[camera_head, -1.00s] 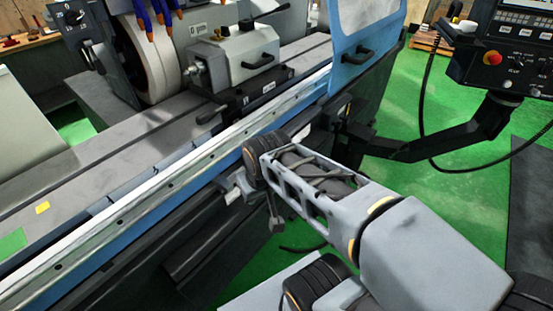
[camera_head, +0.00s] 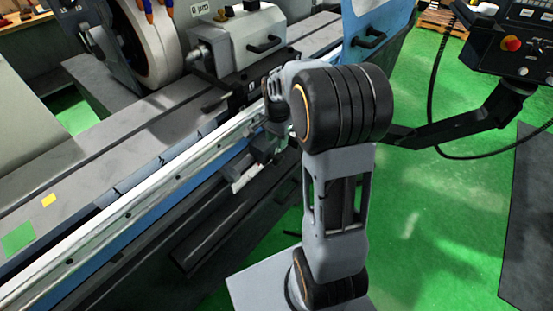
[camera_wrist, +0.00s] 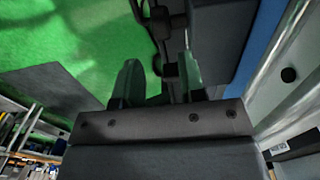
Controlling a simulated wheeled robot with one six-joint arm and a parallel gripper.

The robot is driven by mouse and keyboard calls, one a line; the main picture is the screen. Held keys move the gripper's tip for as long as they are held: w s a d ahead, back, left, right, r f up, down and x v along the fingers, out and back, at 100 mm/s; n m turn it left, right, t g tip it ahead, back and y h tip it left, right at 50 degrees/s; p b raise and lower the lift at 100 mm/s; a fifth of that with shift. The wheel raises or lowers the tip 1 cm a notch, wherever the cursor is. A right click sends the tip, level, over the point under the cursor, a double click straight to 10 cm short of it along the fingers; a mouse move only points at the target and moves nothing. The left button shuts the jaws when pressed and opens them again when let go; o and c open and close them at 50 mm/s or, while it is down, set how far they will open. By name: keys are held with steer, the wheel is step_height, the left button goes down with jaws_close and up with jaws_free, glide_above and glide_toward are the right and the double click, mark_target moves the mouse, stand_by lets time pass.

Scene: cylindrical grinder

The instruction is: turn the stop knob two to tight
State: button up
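In the wrist view my gripper (camera_wrist: 160,62) shows two dark green fingers set well apart, with a gap between them. A dark rod with a small square end (camera_wrist: 169,70), which may be the stop knob, hangs in or beyond this gap from a dark bracket (camera_wrist: 160,20). I cannot tell whether the fingers touch it. In the head view my gripper (camera_head: 268,140) is low at the machine's front rail, partly hidden by my wrist. A dark stop part with a pale block (camera_head: 243,178) sits beside it on the rail. The two stop knobs cannot be told apart.
The grinder's long table and front rail (camera_head: 120,215) run diagonally beside my arm. The workhead (camera_head: 245,45) and grinding wheel (camera_head: 150,45) stand behind. A control panel (camera_head: 515,45) on a dark support arm is at the right. The green floor (camera_head: 430,230) is free at lower right.

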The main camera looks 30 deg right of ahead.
mark_target(277, 157)
step_height(277, 157, down, 10)
steer(key=shift+f, duration=0.2)
steer(key=shift+c, duration=0.2)
